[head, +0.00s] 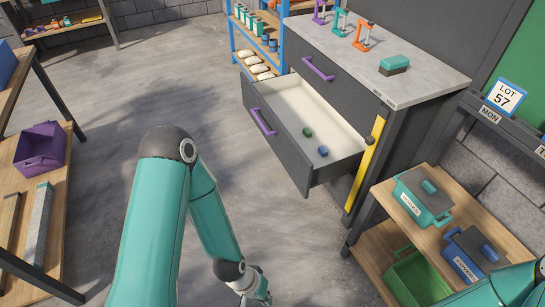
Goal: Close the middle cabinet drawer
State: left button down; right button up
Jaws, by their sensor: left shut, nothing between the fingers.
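The grey cabinet (400,105) stands at the upper right under a pale worktop. Its middle drawer (278,142) is pulled far out, with a purple handle (263,122) on its dark front. A small green item (307,132) and a small blue item (323,151) lie inside it. The drawer above is closed, with its own purple handle (318,68). My left gripper (262,297) is shut and empty at the bottom edge, partly cut off, below and apart from the drawer front. My right gripper is out of view; only part of that arm shows at the lower right.
A wooden shelf unit (390,200) with lidded boxes stands right of the cabinet. A blue rack (236,40) stands behind it. A bench with a purple crate (40,147) is at the left. The concrete floor (110,85) between is clear.

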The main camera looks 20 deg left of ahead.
aim_at(280, 107)
jog(key=z, duration=0.15)
jog(key=i, duration=0.9)
jog(key=u, duration=0.05)
